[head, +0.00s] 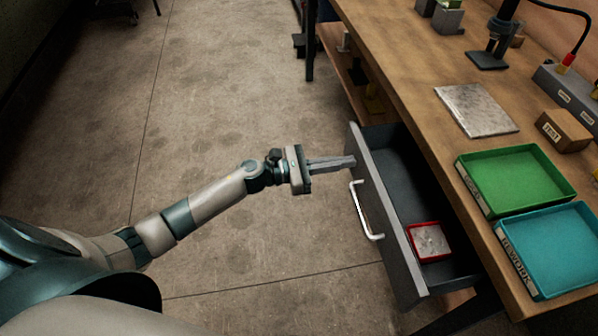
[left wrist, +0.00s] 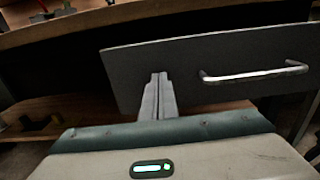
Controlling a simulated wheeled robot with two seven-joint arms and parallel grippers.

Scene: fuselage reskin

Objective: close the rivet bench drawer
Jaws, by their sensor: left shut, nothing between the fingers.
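The grey bench drawer (head: 383,222) stands pulled out from under the wooden bench. A silver bar handle (head: 364,210) is on its front face. My left gripper (head: 352,162) is shut and empty, with its fingertips at the drawer front near its far end, beyond the handle. In the left wrist view, the shut fingers (left wrist: 158,78) point at the drawer front (left wrist: 130,62), left of the handle (left wrist: 255,74). The tips look at or very close to the panel; I cannot tell if they touch. My right gripper is not in view.
A small red tray (head: 429,242) lies inside the drawer. On the bench top (head: 415,60) are a green tray (head: 515,178), a teal tray (head: 552,246), a metal plate (head: 476,109) and a cardboard box (head: 564,130). The concrete floor (head: 230,100) left of the drawer is clear.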

